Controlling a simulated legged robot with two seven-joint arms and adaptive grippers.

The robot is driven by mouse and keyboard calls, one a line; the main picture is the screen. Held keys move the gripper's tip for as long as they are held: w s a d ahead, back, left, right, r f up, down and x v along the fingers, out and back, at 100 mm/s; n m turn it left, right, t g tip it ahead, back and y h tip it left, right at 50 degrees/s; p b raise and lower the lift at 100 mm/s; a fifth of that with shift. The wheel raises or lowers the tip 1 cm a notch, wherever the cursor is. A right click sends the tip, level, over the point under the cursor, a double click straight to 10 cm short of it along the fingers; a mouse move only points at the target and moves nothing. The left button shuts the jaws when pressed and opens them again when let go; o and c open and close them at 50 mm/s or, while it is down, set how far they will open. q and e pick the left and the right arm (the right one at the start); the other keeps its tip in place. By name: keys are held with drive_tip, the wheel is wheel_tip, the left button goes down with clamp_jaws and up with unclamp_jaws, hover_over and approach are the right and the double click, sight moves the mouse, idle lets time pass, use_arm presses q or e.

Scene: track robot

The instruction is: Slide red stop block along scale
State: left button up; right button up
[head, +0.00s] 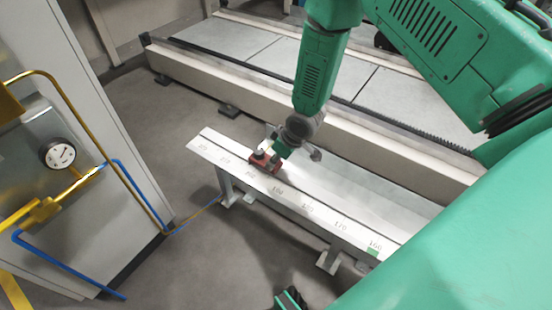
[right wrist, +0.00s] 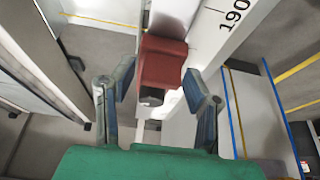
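The red stop block (head: 265,162) sits on the long white scale (head: 308,208) towards its far left end. In the right wrist view the red block (right wrist: 162,60) is between the fingers, beside the printed 190. My right gripper (head: 281,151) reaches down to the block from above. Its two fingers (right wrist: 160,88) are apart, one on each side of the block, with a visible gap on the left; contact on the right is unclear. A small green mark (head: 373,252) is on the scale near its right end. Part of my left gripper (head: 290,298) shows at the bottom edge; its fingers are unclear.
A long beige track frame (head: 230,92) with grey panels runs behind the scale. A grey cabinet (head: 75,120) with a gauge (head: 59,154) and yellow and blue pipes stands at left. The floor (head: 200,260) in front of the scale is clear.

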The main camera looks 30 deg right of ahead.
clamp_jaws()
drive_tip(key=s+d+p, duration=0.1)
drive_tip(key=s+p, duration=0.1)
drive_tip(key=s, duration=0.1)
drive_tip(key=s+d+p, duration=0.2)
drive_tip(key=s, duration=0.2)
drive_tip(key=s+d+p, duration=0.1)
drive_tip(key=s, duration=0.2)
drive_tip(key=shift+s+d+r+p, duration=0.1)
drive_tip(key=shift+s+d+p, duration=0.1)
drive_tip(key=shift+p, duration=0.2)
drive_tip(key=shift+s+d, duration=0.2)
drive_tip(key=shift+s, duration=0.3)
drive_tip(key=shift+o, duration=2.4)
unclamp_jaws()
drive_tip(key=shift+w, duration=0.1)
